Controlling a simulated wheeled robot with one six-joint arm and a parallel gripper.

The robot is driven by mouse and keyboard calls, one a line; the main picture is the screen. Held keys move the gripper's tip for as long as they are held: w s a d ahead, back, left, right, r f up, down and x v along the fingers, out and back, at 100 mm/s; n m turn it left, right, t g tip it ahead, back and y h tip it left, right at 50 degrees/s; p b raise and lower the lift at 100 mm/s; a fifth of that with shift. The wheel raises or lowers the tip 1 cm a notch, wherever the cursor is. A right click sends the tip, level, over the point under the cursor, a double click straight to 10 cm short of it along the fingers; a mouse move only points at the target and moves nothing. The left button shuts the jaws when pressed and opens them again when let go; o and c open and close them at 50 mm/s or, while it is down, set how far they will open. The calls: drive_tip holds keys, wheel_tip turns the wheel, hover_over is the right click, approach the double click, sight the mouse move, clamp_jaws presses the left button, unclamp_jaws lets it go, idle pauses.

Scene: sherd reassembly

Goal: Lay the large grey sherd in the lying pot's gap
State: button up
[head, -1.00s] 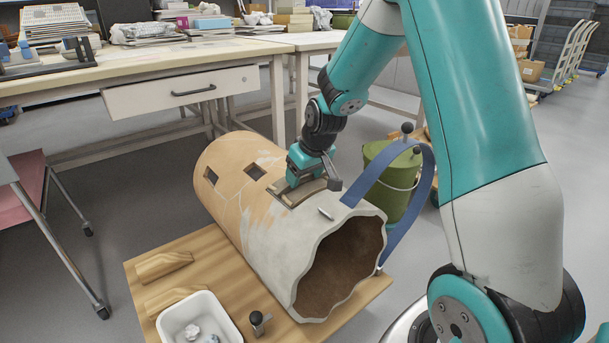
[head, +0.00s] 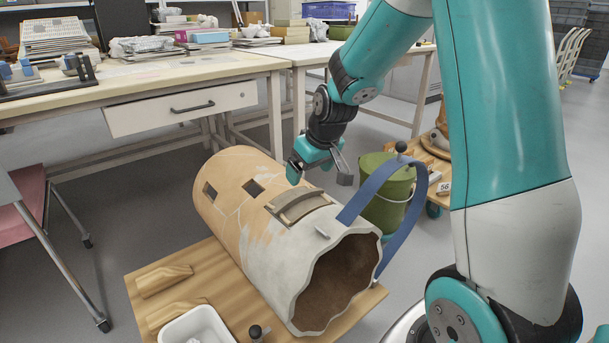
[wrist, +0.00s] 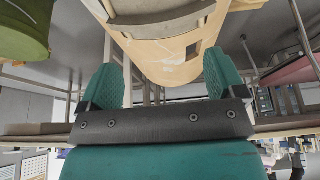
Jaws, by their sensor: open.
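The pot (head: 246,215) lies on its side on a wooden board, orange at the far end and pale grey towards its open mouth. The large grey sherd (head: 299,204) is a curved grey-brown piece lying at the gap in the pot's upper side. Dark lines show along its edges; I cannot tell whether it sits fully flush. My gripper (head: 301,174) is above and just behind the sherd, apart from it. In the wrist view my gripper (wrist: 166,78) has its two teal fingers wide apart with nothing held, and the pot (wrist: 165,62) shows beyond them.
A blue strap (head: 384,190) arches over the pot's mouth end. A green lidded bucket (head: 385,190) stands behind it. The board (head: 222,290) carries wooden blocks (head: 163,279), a white tray (head: 197,325) and a dark knob (head: 256,332). A workbench (head: 150,80) stands behind.

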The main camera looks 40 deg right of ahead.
drive_tip(key=s+a+r+n+g+y, duration=0.1)
drive_tip(key=s+a+r, duration=0.3)
drive_tip(key=a, duration=0.3)
drive_tip(key=s+a+r+n+y, duration=0.2)
drive_tip(key=s+a+r, duration=0.15)
drive_tip(key=a, duration=0.35)
drive_tip(key=s+a+r+n+g, duration=0.1)
drive_tip(key=s+a, duration=0.4)
drive_tip(key=s, duration=0.3)
drive_tip(key=s+a+r+n+g+y, duration=0.1)
drive_tip(key=s+a+n+g, duration=0.1)
drive_tip(key=s+a, duration=0.3)
drive_tip(key=s, duration=0.4)
drive_tip(key=shift+s+n+g+p, duration=0.25)
drive_tip(key=shift+n+g+p, duration=0.05)
drive_tip(key=shift+p, duration=0.1)
drive_tip(key=shift+a, duration=0.1)
drive_tip(key=shift+c, duration=0.2)
